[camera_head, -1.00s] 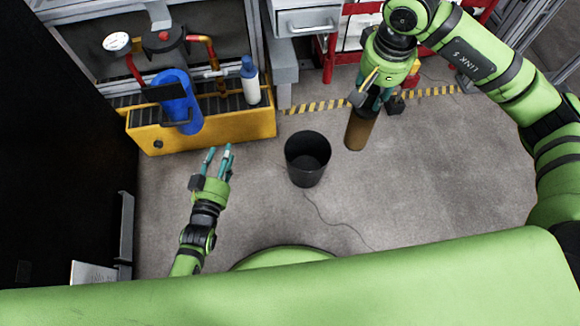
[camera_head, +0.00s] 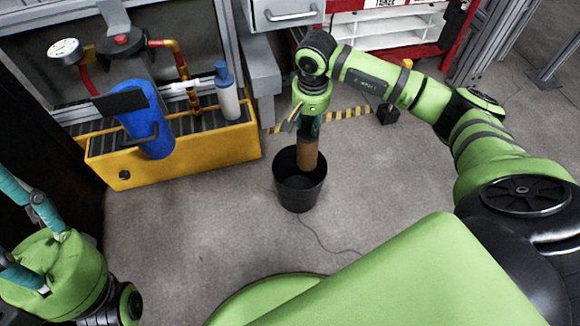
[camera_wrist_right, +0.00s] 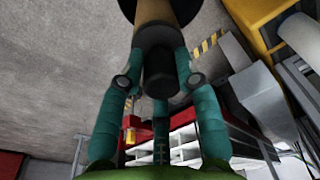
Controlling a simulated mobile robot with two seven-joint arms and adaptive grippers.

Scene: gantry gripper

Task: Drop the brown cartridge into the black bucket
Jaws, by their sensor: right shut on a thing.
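The black bucket (camera_head: 299,194) stands upright on the floor in the middle of the head view. My right gripper (camera_head: 307,128) is above it, its fingers shut around the dark top end of the brown cartridge (camera_head: 308,155). The cartridge hangs roughly upright, its lower end over the bucket opening, overlapping the rim in view; how deep it reaches is hard to tell. The right wrist view shows the teal fingers (camera_wrist_right: 158,82) around the black cap, with the brown body (camera_wrist_right: 160,12) against the dark bucket beyond. My left gripper (camera_head: 32,232) is at the left edge, fingers spread and empty.
A yellow bin (camera_head: 180,160) with a blue cylinder (camera_head: 147,132) and a white bottle (camera_head: 228,100) stands left of the bucket. Grey drawers (camera_head: 285,15) and a red-and-white shelf (camera_head: 395,35) stand behind. The floor in front is clear apart from a thin cable.

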